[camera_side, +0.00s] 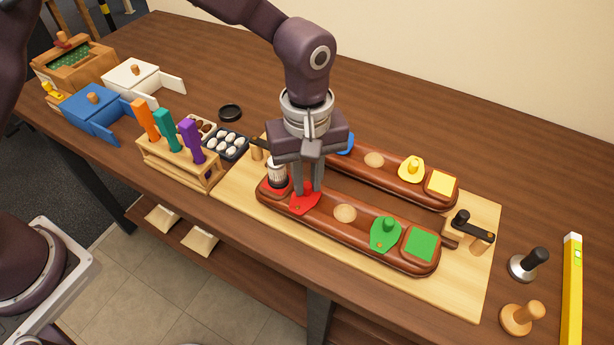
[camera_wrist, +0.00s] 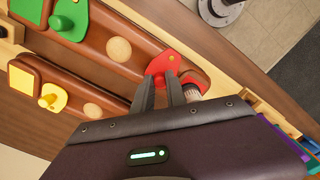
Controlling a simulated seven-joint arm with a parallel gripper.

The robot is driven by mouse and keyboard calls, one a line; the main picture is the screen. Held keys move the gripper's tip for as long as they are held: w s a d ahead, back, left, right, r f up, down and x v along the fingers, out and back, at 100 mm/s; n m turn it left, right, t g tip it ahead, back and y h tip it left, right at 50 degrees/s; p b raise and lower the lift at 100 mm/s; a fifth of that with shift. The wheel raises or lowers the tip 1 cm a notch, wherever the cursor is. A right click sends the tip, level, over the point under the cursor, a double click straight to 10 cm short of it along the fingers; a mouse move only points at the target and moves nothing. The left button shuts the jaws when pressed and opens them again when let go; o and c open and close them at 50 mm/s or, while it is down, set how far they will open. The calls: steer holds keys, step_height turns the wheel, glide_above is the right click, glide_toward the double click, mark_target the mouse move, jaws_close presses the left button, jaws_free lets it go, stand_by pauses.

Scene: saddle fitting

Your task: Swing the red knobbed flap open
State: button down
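The red knobbed flap (camera_side: 304,205) lies on the near dark-wood saddle piece, left of a pale round disc. It also shows in the wrist view (camera_wrist: 168,59), just beyond my fingertips. My gripper (camera_side: 308,192) points down over the flap with one finger on either side of its knob. In the wrist view the fingertips (camera_wrist: 160,77) are a knob's width apart, with red between them. The fingers hide most of the knob. Left of the flap, a white-and-dark ribbed cylinder (camera_side: 277,172) stands on a red patch.
The same piece carries a green knobbed flap (camera_side: 385,235) and a green square (camera_side: 421,245). The parallel far piece has a yellow knobbed flap (camera_side: 411,169). A rack of coloured handles (camera_side: 180,165) stands left. A black-handled clamp (camera_side: 472,225) is at the right end.

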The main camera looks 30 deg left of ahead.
stand_by(0.3)
steer(key=m, duration=0.2)
steer(key=d+m, duration=0.1)
steer(key=m, duration=0.2)
steer(key=shift+s+d, duration=0.15)
steer(key=shift+d, duration=0.05)
steer(key=m, duration=0.1)
steer(key=d+m, duration=0.1)
steer(key=m, duration=0.1)
steer(key=s+m, duration=0.1)
steer(key=m, duration=0.1)
steer(key=shift+d, duration=0.15)
steer(key=m, duration=0.2)
steer(key=s+m, duration=0.1)
steer(key=m, duration=0.3)
steer(key=shift+s+d, duration=0.2)
steer(key=shift+d, duration=0.1)
steer(key=shift+s+m, duration=0.4)
steer(key=shift+m, duration=0.85)
steer(key=shift+s+m, duration=0.35)
steer(key=shift+m, duration=0.9)
steer(key=c, duration=1.3)
jaws_free()
steer(key=shift+c, duration=0.2)
